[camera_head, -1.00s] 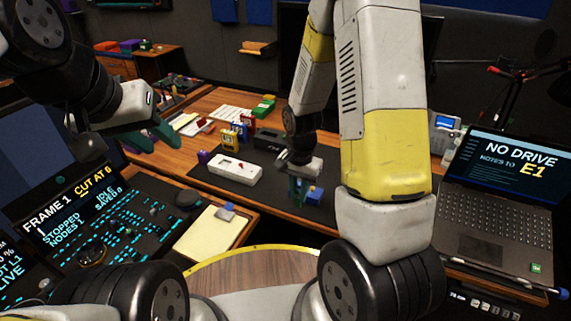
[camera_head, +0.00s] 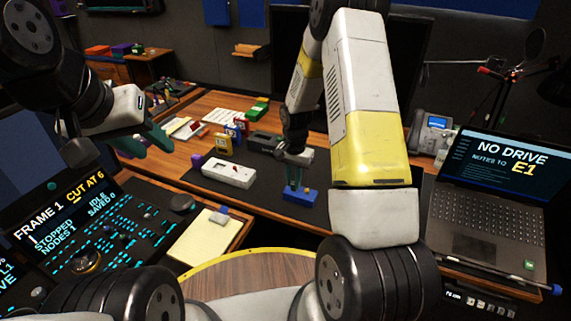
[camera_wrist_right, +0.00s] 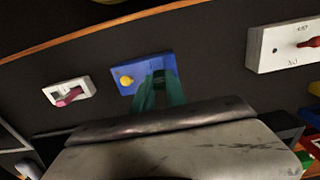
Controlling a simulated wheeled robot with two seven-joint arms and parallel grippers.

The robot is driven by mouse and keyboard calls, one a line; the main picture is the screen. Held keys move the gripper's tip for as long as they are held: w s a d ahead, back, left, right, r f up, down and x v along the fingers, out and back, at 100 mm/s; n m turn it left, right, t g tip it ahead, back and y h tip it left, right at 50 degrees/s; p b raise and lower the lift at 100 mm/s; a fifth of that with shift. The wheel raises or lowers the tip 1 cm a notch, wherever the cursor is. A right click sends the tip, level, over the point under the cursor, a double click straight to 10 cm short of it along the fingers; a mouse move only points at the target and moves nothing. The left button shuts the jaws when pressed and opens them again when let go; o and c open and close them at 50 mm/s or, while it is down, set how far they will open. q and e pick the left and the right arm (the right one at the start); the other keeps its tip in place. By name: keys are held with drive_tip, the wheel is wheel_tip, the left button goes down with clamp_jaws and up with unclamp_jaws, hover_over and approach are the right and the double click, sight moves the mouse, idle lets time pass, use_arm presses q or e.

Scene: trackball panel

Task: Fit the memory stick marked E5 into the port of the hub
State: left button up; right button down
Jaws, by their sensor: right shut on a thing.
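My right gripper (camera_head: 293,177) points down at a blue block (camera_head: 301,195) on the dark mat. In the right wrist view the teal fingers (camera_wrist_right: 161,88) overlap one end of this blue block (camera_wrist_right: 135,77), beside its yellow knob. The fingers are shut; the small thing between them, seemingly the memory stick, is almost wholly hidden. I can read no E5 mark. The blue block may be the hub; its port is covered by the fingers. My left gripper (camera_head: 160,138) is open and empty at the left, above the desk.
A white box (camera_head: 229,172) with a red lever lies left of the blue block. A black device (camera_head: 265,141) and a yellow upright item (camera_head: 224,143) stand behind. In the right wrist view a white block (camera_wrist_right: 68,92) has a pink knob. A laptop (camera_head: 490,190) stands at right.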

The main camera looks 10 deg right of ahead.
drive_tip(key=shift+f, duration=0.15)
drive_tip(key=c, duration=1.4)
unclamp_jaws()
drive_tip(key=shift+o, duration=0.2)
